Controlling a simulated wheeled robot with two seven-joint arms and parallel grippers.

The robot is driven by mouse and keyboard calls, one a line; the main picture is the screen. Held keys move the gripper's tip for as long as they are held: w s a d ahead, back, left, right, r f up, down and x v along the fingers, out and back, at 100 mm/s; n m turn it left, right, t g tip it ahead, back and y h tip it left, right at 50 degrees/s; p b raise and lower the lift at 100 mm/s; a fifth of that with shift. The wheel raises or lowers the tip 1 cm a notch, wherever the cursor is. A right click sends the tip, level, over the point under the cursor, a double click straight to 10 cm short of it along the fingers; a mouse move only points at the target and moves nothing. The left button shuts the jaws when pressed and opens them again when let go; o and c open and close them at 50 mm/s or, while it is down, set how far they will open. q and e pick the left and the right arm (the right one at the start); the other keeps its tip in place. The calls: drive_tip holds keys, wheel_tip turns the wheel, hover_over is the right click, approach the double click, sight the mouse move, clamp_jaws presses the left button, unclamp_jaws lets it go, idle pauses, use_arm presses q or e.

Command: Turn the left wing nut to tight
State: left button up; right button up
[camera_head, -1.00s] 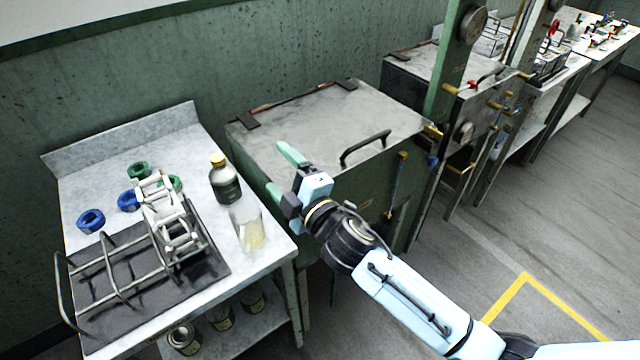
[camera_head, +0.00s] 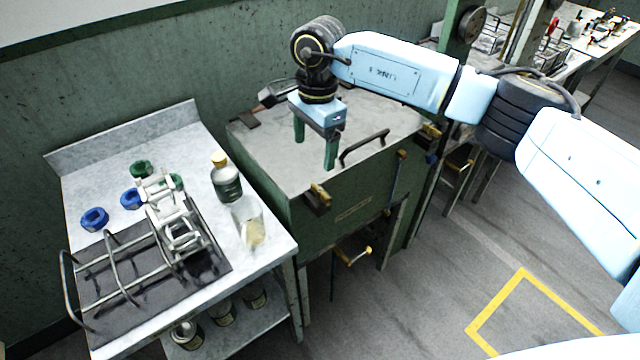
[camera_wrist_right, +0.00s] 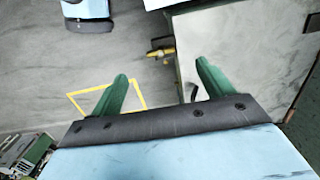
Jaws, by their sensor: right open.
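The left wing nut (camera_head: 318,196) is a small brass piece on a dark clamp at the front left edge of the basin lid (camera_head: 280,165). Its exact angle is too small to tell. My right gripper (camera_head: 315,152) points down over the lid, behind and above that wing nut. Its two green fingers are apart, with nothing between them. In the right wrist view, the open fingers (camera_wrist_right: 160,75) show with a brass part (camera_wrist_right: 160,52) beyond them at the lid's edge; I cannot tell which part it is. My left gripper is not in view.
A dark lid handle (camera_head: 364,147) stands right of the gripper. Another brass clamp (camera_head: 431,130) is at the lid's right corner. A side table (camera_head: 90,180) at left holds a bottle (camera_head: 226,180), a glass beaker (camera_head: 248,222), a metal rack and blue and green rings.

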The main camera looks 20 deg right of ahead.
sight(320, 189)
drive_tip(key=shift+h, duration=0.3)
drive_tip(key=f, duration=0.4)
drive_tip(key=f+p, duration=0.1)
drive_tip(key=f, duration=0.3)
drive_tip(key=d+f, duration=0.1)
drive_tip(key=f, duration=0.4)
drive_tip(key=shift+w+d, duration=0.1)
drive_tip(key=shift+w, duration=0.05)
drive_tip(key=shift+r, duration=0.1)
drive_tip(key=c, duration=1)
